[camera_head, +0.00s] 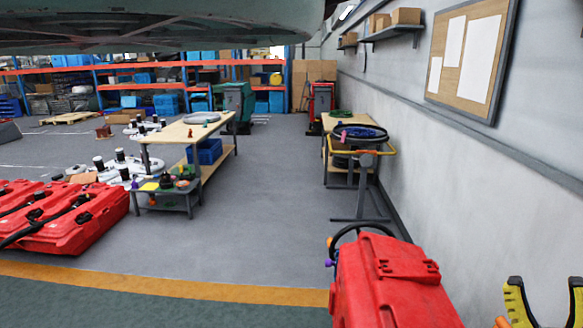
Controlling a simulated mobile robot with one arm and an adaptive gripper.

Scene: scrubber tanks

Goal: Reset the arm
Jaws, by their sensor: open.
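Several more red tanks (70,215) lie side by side on the floor at the left.
A wooden-topped workbench (185,131) and a low cart (167,195) with small parts stand left of centre. A second bench (338,122) stands by the right wall. Shelves line the back. A greenish structure (150,30) hangs overhead. The grey floor (270,200) between the benches is clear.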

